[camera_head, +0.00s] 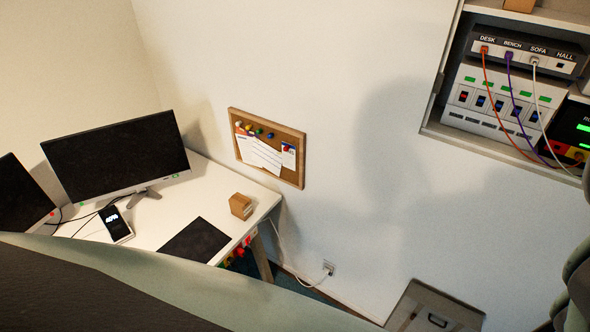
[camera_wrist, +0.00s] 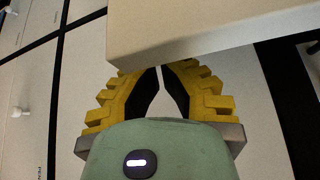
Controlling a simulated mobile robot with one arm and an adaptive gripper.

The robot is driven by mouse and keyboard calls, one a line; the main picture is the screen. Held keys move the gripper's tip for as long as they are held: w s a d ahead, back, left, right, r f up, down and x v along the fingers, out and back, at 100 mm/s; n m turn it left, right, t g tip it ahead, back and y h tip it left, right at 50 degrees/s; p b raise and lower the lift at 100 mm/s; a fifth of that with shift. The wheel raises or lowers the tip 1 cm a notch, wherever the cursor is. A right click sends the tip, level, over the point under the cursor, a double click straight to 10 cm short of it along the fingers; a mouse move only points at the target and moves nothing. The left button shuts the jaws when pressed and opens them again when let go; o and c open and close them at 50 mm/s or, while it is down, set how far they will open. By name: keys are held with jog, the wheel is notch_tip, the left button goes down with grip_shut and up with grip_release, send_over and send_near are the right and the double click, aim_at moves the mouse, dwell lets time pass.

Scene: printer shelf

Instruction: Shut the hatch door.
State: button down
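A grey panel with a small slotted plate (camera_head: 430,312) is at the bottom of the head view, low on the white wall and cut off by the frame edge. It may be the hatch door; I cannot tell whether it stands open or shut. In the wrist view my gripper (camera_wrist: 160,68) has yellow ribbed fingers with dark pads, their tips drawn close together with nothing visible between them. A pale beige panel (camera_wrist: 215,30) with a thick edge lies right at the fingertips; I cannot tell if they touch. My gripper is not visible in the head view.
An open wall niche (camera_head: 448,130) at upper right holds a labelled panel (camera_head: 520,52) with coloured cables. A white desk (camera_head: 160,228) with two monitors stands at left. A corkboard (camera_head: 270,133) hangs on the wall. A wall socket (camera_head: 328,268) is below it.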

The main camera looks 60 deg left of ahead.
jog(key=shift+w+d+f, duration=0.1)
jog(key=shift+w+d, duration=0.05)
jog(key=shift+w, duration=0.45)
jog(key=shift+w+d, duration=0.1)
jog(key=shift+w, duration=0.45)
jog(key=shift+a, duration=0.15)
